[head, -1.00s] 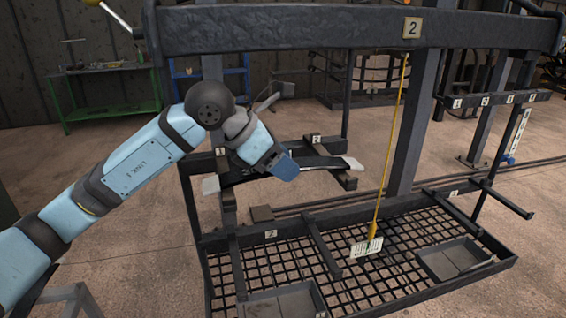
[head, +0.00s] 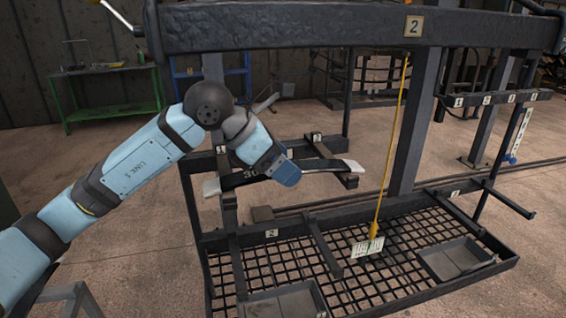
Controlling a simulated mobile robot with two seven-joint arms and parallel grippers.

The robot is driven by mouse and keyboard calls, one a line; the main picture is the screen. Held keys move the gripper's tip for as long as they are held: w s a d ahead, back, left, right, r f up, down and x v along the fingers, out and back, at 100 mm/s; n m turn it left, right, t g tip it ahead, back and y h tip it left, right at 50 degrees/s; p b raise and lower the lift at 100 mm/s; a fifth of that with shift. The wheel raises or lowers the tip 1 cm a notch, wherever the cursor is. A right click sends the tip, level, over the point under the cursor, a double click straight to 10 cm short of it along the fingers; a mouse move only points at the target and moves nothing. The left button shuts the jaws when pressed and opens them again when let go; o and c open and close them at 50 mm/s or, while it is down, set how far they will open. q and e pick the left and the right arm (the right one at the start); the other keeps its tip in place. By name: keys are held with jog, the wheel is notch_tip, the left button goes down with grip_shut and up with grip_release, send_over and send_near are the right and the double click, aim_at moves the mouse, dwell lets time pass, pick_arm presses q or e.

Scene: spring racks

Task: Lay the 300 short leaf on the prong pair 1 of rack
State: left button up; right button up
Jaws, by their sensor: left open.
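The 300 short leaf (head: 232,182) is a dark strip with pale ends, with "30" and a partly covered digit on its face. It lies across the two upper prongs of the rack (head: 222,241), one end at the left prong by plate "1" (head: 221,150), the other over the right prong (head: 347,180). The right prong's plate (head: 316,137) is too small to read surely. My left gripper (head: 286,173) is open at the leaf's middle and hides part of it. Contact between its fingers and the leaf cannot be told. My right gripper is not in view.
A dark beam with plate "2" (head: 413,26) crosses above. A yellow cord with a pointed weight (head: 375,230) hangs right of the leaf, near a white card (head: 367,247). Below are a mesh shelf and trays (head: 457,259). More prongs (head: 508,202) stick out at right.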

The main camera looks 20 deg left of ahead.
pick_arm(q)
jog(key=v, duration=1.3)
jog(key=shift+a+r, duration=0.15)
jog(key=shift+r, duration=0.1)
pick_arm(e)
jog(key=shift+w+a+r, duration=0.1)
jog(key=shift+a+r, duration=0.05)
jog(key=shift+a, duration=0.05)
pick_arm(q)
jog(key=shift+s, duration=0.1)
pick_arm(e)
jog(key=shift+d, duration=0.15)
